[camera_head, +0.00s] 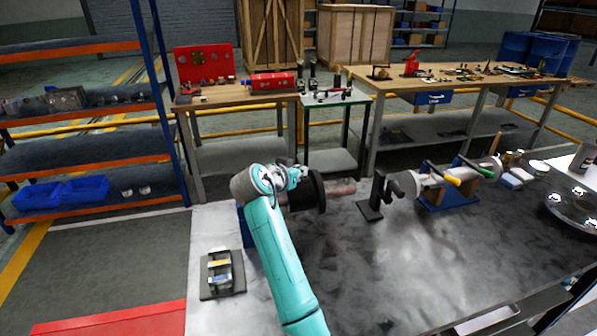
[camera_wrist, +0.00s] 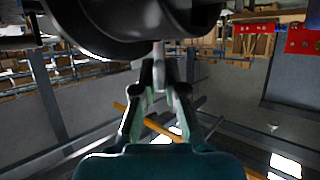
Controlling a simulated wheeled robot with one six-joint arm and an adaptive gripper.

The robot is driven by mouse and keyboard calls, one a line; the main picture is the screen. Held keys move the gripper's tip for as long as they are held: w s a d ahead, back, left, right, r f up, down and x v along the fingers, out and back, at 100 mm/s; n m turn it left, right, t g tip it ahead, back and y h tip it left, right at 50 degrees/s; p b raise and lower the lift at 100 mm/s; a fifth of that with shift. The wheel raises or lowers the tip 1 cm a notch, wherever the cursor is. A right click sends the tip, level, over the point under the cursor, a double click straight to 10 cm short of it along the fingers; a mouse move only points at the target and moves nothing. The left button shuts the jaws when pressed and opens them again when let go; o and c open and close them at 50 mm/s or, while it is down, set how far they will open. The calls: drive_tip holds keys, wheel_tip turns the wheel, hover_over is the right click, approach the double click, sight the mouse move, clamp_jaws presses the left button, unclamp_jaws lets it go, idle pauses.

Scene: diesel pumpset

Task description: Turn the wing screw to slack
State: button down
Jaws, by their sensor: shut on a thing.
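My gripper (camera_wrist: 160,76) reaches up between its two pale green fingers to the underside of a large dark round body (camera_wrist: 130,22) in the wrist view. The fingertips are close together on a small pale stem, the wing screw (camera_wrist: 158,48), which stands out below that body. Most of the screw is hidden by the fingertips, so its angle cannot be told. In the head view my gripper (camera_head: 296,172) is at the far side of the dark wheel (camera_head: 318,191) on the bench, and the screw is hidden there.
The metal bench (camera_head: 330,260) bears a small clamp-like fixture (camera_head: 221,275) at left, a black stand (camera_head: 371,205) and a grey cylinder assembly on a blue base (camera_head: 447,196) to the right. Bare bench lies in front. Work tables stand behind.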

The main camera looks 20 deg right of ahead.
drive_tip(key=n+t+y, duration=0.1)
drive_tip(key=n+y, duration=0.2)
drive_tip(key=n+t+y, duration=0.2)
drive_tip(key=n+y, duration=0.1)
drive_tip(key=shift+d+t+y, duration=0.15)
drive_tip(key=shift+t+y, duration=0.15)
drive_tip(key=n+y, duration=0.5)
drive_tip(key=y, duration=0.1)
drive_tip(key=shift+n, duration=0.4)
drive_tip(key=n+g+y, duration=0.4)
drive_tip(key=n+y, duration=0.2)
drive_tip(key=shift+y, duration=0.3)
drive_tip(key=n+g+y, duration=0.2)
drive_tip(key=n+g, duration=0.2)
drive_tip(key=shift+n+g+y, duration=0.4)
drive_tip(key=shift+n+g, duration=0.3)
drive_tip(key=shift+f+g, duration=0.1)
drive_tip(key=shift+g, duration=0.2)
drive_tip(key=c, duration=1.2)
unclamp_jaws()
drive_tip(key=shift+c, duration=0.2)
